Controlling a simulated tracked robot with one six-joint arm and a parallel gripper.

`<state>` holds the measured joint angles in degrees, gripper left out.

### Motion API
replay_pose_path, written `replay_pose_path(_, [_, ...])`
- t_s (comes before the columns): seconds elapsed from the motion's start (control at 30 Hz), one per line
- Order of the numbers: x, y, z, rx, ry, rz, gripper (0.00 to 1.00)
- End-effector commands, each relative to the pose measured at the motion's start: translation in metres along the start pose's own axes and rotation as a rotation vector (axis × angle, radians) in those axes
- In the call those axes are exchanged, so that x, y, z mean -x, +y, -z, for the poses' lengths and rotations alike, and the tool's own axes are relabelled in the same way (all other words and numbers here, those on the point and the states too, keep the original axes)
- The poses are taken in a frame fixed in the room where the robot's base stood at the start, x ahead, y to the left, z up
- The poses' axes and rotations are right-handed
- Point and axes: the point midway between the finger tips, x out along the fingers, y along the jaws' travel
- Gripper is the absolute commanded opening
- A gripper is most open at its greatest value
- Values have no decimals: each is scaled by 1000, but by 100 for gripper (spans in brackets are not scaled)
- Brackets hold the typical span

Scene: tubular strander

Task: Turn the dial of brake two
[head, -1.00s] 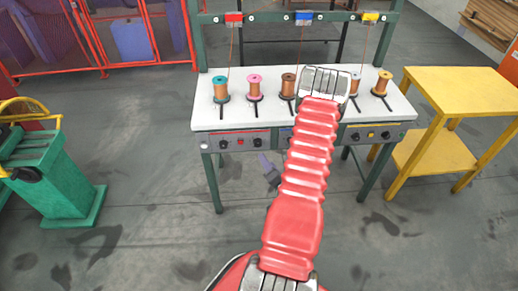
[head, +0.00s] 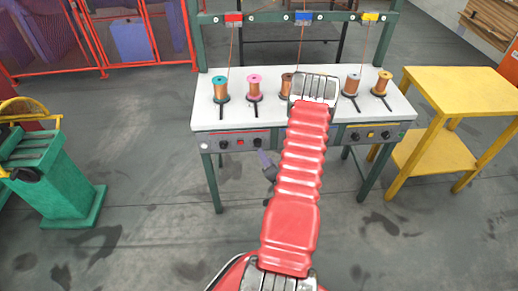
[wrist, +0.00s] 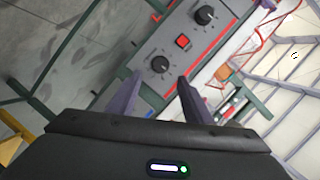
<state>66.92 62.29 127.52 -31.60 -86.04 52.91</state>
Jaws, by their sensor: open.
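In the wrist view a grey control panel (wrist: 222,22) with red trim carries two black dials, a nearer one (wrist: 160,64) and a farther one (wrist: 205,15), with a red button (wrist: 183,42) between them. My gripper (wrist: 160,77) has its purple fingers apart, with the nearer dial showing in the gap; contact cannot be told. In the head view the red-trimmed panel is at the left of the bench front, with a left dial (head: 223,144) and a right dial (head: 262,142). One purple finger (head: 265,160) shows just below the right dial. No brake number is readable.
The white bench top (head: 235,113) holds several spools, partly hidden by my red arm. A yellow-trimmed panel (head: 370,135) is at the right of the front. A yellow table (head: 455,90) stands right, a green machine (head: 55,180) left. The floor between is clear.

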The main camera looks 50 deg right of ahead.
Motion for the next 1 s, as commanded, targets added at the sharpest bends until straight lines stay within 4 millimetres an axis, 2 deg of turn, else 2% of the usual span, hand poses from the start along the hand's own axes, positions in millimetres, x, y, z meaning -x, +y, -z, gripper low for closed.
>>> replay_pose_path(0.5, [-78,0,-1,1,-1,1,46])
replay_pose_path(0.7, [-90,0,-1,0,-1,1,46])
replay_pose_path(1.0, [-91,0,-1,0,-1,0,44])
